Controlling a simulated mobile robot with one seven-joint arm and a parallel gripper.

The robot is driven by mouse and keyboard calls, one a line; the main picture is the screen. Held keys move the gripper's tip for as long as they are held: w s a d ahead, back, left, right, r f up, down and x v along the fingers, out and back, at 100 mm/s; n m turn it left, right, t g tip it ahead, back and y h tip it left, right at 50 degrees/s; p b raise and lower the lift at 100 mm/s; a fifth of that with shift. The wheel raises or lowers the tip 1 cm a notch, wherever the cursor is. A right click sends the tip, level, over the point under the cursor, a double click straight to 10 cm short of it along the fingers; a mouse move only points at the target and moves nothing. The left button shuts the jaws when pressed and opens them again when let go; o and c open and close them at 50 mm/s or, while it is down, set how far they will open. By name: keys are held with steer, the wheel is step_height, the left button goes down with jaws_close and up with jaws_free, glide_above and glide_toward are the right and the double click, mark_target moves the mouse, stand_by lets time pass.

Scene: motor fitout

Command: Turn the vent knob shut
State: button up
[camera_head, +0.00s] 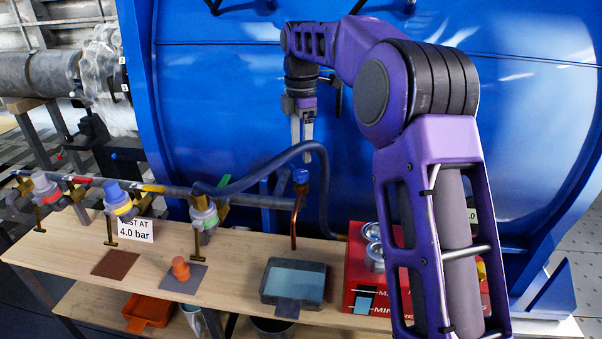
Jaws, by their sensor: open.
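A small blue knob (301,176) sits on top of an upright copper pipe (295,215) behind the bench; it looks like the vent knob. My gripper (302,140) points straight down above it, apart from it, with a visible gap. The jaws are open and nothing shows between them. A dark blue hose (262,172) curves up just below the fingertips and passes close to the knob. How far the knob is turned cannot be told from here.
The wooden bench (75,245) carries a pipe line with several coloured fittings and a "4.0 bar" sign (137,231). An orange plug (180,268), a dark tray (293,283) and a red gauge box (362,290) stand nearby. The large blue tank (215,90) is behind.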

mark_target(301, 172)
step_height(301, 172, down, 6)
steer(key=shift+f+b, duration=0.2)
steer(key=shift+b, duration=0.3)
steer(key=shift+c, duration=0.2)
jaws_close()
